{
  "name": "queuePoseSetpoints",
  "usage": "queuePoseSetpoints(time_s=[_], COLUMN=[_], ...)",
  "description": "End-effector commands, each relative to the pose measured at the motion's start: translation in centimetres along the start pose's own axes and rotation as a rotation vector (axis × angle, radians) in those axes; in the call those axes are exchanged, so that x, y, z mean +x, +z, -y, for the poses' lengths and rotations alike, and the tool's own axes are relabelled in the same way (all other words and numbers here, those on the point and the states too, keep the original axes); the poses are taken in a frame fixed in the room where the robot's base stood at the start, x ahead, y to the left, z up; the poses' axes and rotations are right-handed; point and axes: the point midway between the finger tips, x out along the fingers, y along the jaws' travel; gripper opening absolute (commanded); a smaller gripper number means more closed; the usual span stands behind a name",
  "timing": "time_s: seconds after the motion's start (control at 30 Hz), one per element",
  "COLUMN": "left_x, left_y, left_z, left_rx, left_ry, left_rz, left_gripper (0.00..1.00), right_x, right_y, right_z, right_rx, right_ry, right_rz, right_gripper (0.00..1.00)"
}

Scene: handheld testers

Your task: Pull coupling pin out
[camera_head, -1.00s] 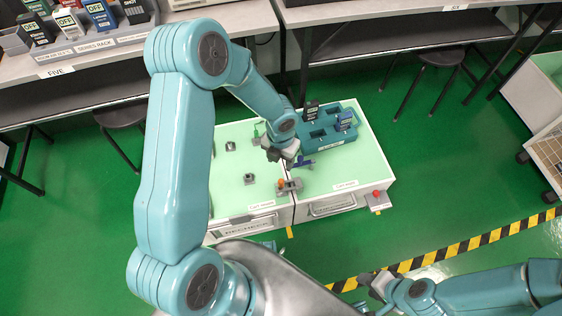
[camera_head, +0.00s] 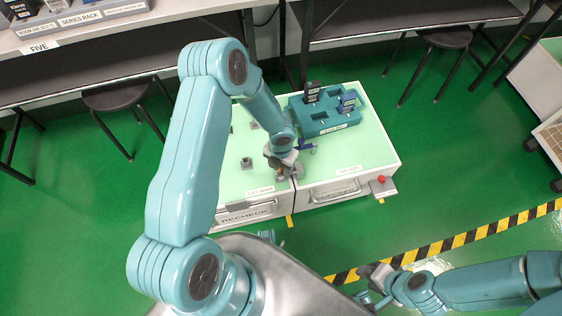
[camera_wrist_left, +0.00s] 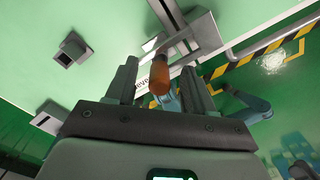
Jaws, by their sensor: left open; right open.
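The coupling pin's orange knob (camera_wrist_left: 160,76) shows in the left wrist view, between the two fingers of my left gripper (camera_wrist_left: 160,85). The fingers are open, with gaps visible on both sides of the knob. The metal coupling (camera_wrist_left: 197,38) lies behind it. In the head view my left gripper (camera_head: 279,160) is over the seam between the two carts and mostly hides the pin. The left cart (camera_head: 236,180) and right cart (camera_head: 365,150) have pale green tops. My right gripper (camera_head: 373,280) is open and empty, low at the right, away from the carts.
A teal tray (camera_head: 320,125) holding a black and a blue tester stands on the right cart. A small grey fitting (camera_head: 246,163) is on the left cart. A red button box (camera_head: 382,186) sits at the right cart's corner. Benches and stools stand behind.

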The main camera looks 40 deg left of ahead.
Motion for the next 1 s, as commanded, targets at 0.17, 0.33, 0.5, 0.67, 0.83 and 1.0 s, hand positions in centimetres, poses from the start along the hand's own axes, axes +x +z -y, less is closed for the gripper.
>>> queuePoseSetpoints(time_s=[0.17,0.33,0.5,0.67,0.83,1.0], left_x=[0.2,0.2,0.2,0.2,-0.1,-0.8], left_y=[0.0,0.0,0.0,0.0,0.0,0.0], left_z=[0.0,0.0,0.0,0.0,0.0,0.0], left_rx=[-0.001,-0.001,-0.001,-0.001,-0.001,-0.001], left_ry=[0.000,0.000,0.000,0.000,0.000,0.001], left_rz=[0.001,0.000,0.000,0.000,0.000,0.000], left_gripper=[0.53,0.37,0.00,0.00,0.00,0.00], right_x=[0.1,0.1,0.1,0.1,-0.1,-0.8], right_y=[0.0,0.0,0.0,0.0,0.0,0.0], right_z=[0.0,0.0,0.0,0.0,0.1,0.3], right_rx=[0.000,0.000,0.000,0.000,0.000,0.000], right_ry=[0.000,0.000,0.000,0.000,0.000,0.000], right_rz=[0.000,0.000,0.000,0.000,0.000,0.000], right_gripper=[0.43,0.43,0.43,0.43,0.43,0.43])
